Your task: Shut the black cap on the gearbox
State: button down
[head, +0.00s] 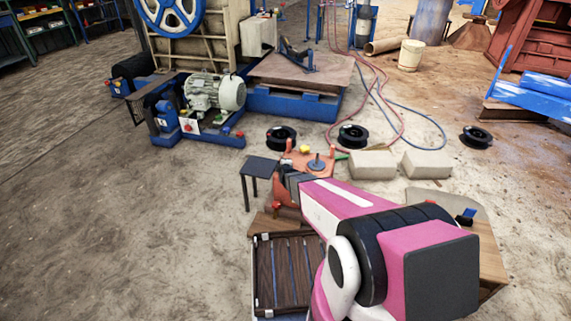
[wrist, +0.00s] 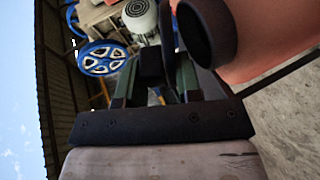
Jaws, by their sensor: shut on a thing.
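The orange gearbox (head: 300,160) stands in the middle of the head view, with my gripper (head: 286,180) at its near side. In the wrist view, the gearbox's orange side (wrist: 275,35) fills the upper right, and a round black neck (wrist: 207,32) sticks out of it. The black cap (wrist: 167,28) shows nearly edge-on just left of the neck, apart from its opening. My gripper (wrist: 152,75) has a dark part of the cap between its two fingers. The arm hides much of the gearbox's near side in the head view, and the cap cannot be made out there.
A small dark table (head: 260,166) stands left of the gearbox. Pale blocks (head: 372,164) and black rings (head: 352,135) lie behind and to its right. A slatted wooden pallet (head: 284,272) lies in front. A grey motor (head: 215,92) stands behind left. Open floor lies at left.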

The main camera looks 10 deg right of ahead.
jog(key=shift+f+t, duration=0.3)
jog(key=shift+t, duration=0.3)
jog(key=shift+s, duration=0.15)
jog(key=c, duration=1)
grip_release()
jog(key=shift+o, duration=0.2)
